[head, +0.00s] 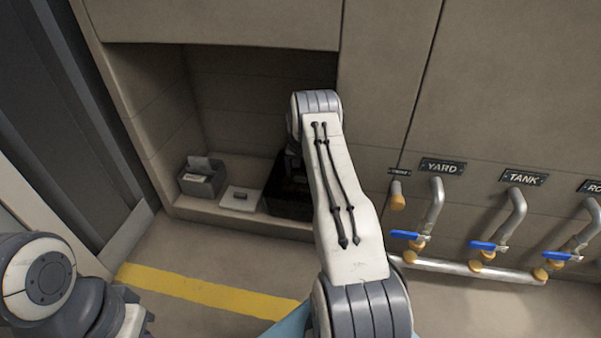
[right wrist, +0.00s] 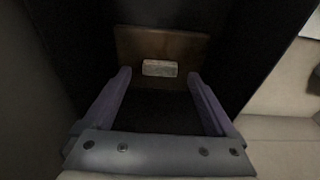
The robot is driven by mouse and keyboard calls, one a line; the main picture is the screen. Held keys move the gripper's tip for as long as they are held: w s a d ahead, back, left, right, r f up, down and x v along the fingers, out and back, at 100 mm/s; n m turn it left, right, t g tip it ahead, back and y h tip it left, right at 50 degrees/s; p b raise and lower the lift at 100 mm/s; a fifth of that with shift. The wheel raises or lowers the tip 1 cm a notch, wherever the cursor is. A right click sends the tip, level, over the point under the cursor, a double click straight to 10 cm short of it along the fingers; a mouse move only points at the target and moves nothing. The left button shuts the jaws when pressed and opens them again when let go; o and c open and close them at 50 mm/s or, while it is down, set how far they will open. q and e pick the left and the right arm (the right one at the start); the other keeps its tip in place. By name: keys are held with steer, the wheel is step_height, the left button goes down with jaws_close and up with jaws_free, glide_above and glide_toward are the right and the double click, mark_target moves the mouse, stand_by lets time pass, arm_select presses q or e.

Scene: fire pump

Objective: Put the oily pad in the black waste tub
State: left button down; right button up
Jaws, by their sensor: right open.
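A brown, stained pad (right wrist: 190,48) with a pale grey block (right wrist: 159,68) on it lies inside the black waste tub (right wrist: 75,45), between its dark walls. My right gripper (right wrist: 158,80) is open above it, a finger on each side of the block, with gaps between. I cannot tell how far below the fingertips the block is. In the head view the black tub (head: 285,195) stands in the alcove, partly hidden by my right arm. The right fingers are hidden there. My left arm shows at the lower left, its fingers out of sight.
Left of the tub are a white pad (head: 238,206) with a small grey block and a grey open box (head: 203,181) with pale contents. Pipes with blue-handled valves (head: 487,246) line the wall at right. A yellow line (head: 190,287) crosses the clear floor.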

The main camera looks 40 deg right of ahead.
mark_target(300, 184)
steer(key=r+p, duration=0.2)
steer(key=r, duration=0.3)
steer(key=shift+s+a+r+p, duration=0.15)
steer(key=shift+s+a+p, duration=0.15)
steer(key=shift+p, duration=0.1)
